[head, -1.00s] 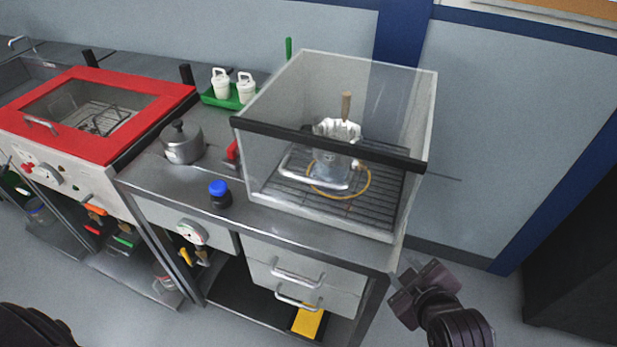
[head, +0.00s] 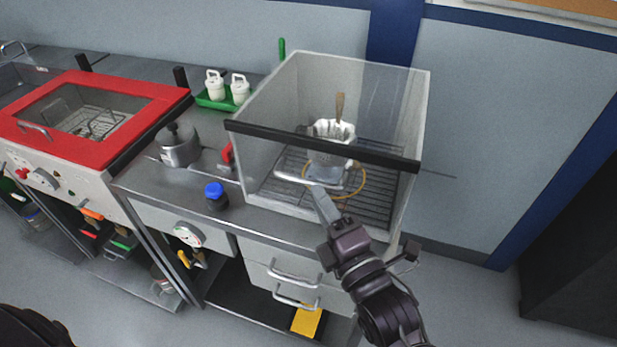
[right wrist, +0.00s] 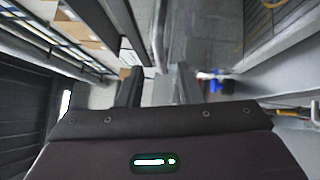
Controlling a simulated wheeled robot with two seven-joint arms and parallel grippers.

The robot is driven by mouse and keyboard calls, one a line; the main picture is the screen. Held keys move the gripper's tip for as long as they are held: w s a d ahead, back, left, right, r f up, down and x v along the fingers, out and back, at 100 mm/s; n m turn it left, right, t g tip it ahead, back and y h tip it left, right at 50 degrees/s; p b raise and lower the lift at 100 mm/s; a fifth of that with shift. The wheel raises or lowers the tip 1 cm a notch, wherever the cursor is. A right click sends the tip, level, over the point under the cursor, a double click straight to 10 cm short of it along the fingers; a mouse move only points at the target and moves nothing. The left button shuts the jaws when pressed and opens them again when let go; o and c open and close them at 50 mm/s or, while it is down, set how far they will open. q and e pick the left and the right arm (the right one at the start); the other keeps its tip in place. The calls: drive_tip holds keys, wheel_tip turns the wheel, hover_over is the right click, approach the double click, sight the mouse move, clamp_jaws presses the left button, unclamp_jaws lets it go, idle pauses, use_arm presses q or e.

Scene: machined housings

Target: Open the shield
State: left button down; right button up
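The shield (head: 262,165) is the clear front panel of a box-shaped enclosure, with a black bar (head: 290,137) along its top edge. It is down, closing the front. A silver handle (head: 290,177) runs across it. My right gripper (head: 321,196) is in front of the panel, its fingertips at or just short of the handle; contact cannot be told. In the right wrist view its two fingers (right wrist: 158,85) stand apart, and a pale bar (right wrist: 160,35) shows beyond and between them, perhaps the handle. My left gripper is out of view.
Inside the enclosure a metal fixture with a wooden-handled tool (head: 340,106) stands on a rack. Left of it are a blue-capped jar (head: 215,195), a grey pot (head: 178,147) and a red-framed cabinet (head: 150,105). Drawers (head: 290,265) sit below.

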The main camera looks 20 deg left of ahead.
sight(309, 180)
drive_tip(key=p+x, duration=0.1)
drive_tip(key=x, duration=0.4)
drive_tip(key=shift+w+a, duration=0.2)
clamp_jaws()
